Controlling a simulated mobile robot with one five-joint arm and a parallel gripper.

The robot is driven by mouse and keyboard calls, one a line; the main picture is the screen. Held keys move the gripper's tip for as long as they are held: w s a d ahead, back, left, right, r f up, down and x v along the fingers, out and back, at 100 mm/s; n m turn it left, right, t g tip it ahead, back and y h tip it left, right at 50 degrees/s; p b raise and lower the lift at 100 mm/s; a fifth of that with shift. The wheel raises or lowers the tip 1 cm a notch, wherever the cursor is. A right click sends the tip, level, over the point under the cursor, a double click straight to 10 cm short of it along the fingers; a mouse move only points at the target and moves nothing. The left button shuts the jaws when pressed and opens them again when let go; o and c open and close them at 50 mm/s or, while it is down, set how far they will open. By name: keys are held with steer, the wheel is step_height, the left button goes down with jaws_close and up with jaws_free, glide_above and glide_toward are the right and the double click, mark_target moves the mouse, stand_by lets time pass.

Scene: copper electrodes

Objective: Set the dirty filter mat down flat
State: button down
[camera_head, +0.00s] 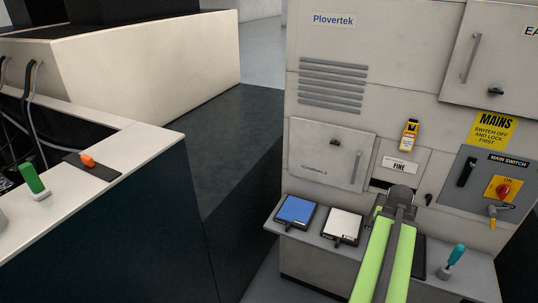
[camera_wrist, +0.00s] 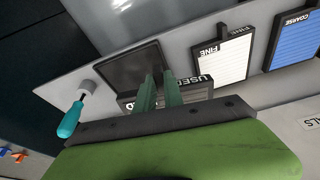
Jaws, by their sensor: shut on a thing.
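In the wrist view, my gripper (camera_wrist: 158,82) is shut on the dirty filter mat (camera_wrist: 194,95), a greyish ribbed piece with a dark frame seen steeply from one edge. A partly covered label reading "USED" shows at this frame, beside the fingers. Just beyond the fingertips is a dark, flat, empty-looking rectangular tray (camera_wrist: 128,68) on the grey shelf (camera_wrist: 85,75). I cannot tell whether the mat touches the shelf or tray. In the head view, my gripper (camera_head: 400,200) is in front of the cabinet over the shelf; my arm hides the mat there.
A white FINE filter (camera_head: 343,225) and a blue COARSE filter (camera_head: 295,210) lie to the left on the shelf. A teal-handled tool (camera_head: 456,256) stands at its right end. The cabinet (camera_head: 330,130) rises behind. A side counter (camera_head: 130,150) is at left.

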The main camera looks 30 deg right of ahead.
steer(key=s+d+f+m+g+y+b, duration=0.1)
steer(key=s+d+f+m+b, duration=0.2)
steer(key=d+f+b, duration=0.1)
steer(key=shift+d+f+b, duration=0.35)
steer(key=shift+d+f, duration=0.2)
steer(key=shift+f, duration=0.4)
steer(key=shift+s, duration=0.1)
step_height(320, 180, down, 8)
steer(key=b, duration=0.7)
steer(key=shift+r, duration=0.25)
steer(key=shift+f+b, duration=0.25)
steer(key=shift+b, duration=0.25)
steer(key=c, duration=1.4)
jaws_free()
steer(key=shift+o, duration=0.2)
